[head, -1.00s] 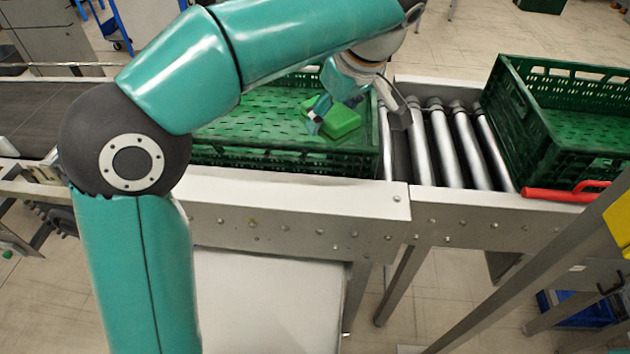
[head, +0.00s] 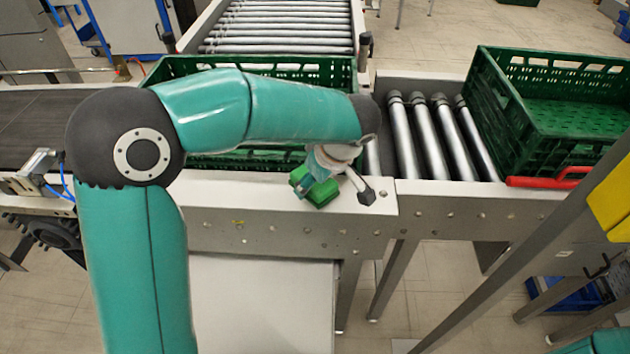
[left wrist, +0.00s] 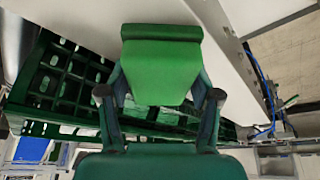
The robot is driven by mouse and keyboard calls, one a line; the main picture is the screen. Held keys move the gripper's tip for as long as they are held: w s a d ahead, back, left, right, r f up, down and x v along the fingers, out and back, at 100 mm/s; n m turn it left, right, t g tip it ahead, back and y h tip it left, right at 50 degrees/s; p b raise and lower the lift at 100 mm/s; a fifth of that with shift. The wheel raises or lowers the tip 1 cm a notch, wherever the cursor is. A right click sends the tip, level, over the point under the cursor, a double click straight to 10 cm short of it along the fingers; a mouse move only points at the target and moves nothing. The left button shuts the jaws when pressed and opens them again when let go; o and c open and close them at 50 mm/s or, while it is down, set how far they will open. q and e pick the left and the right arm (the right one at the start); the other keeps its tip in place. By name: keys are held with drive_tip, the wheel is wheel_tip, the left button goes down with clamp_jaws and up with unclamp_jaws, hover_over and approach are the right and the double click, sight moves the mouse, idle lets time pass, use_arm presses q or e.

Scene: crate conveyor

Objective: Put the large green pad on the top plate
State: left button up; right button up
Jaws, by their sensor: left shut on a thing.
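The large green pad (head: 322,193) is a bright green block held in my left gripper (head: 318,181), in front of the near wall of the left crate and over the conveyor's near side rail. In the left wrist view the pad (left wrist: 160,68) lies between the two fingers of the left gripper (left wrist: 160,92), which are shut on its sides. My right gripper is not in view. No surface can be surely named as the top plate.
A green crate (head: 165,68) stands on the conveyor behind my left arm, which hides much of it. Another green crate (head: 500,135) stands at right, beyond bare rollers (head: 430,135). A red handle (head: 548,181), a grey slanted post and a yellow part (head: 608,205) are at right.

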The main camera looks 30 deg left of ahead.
use_arm(q)
drive_tip(key=shift+f, duration=0.3)
drive_tip(key=shift+f, duration=0.15)
drive_tip(key=o, duration=1.2)
drive_tip(key=v, duration=1.2)
drive_tip(key=shift+r+b, duration=0.25)
drive_tip(key=shift+b, duration=0.2)
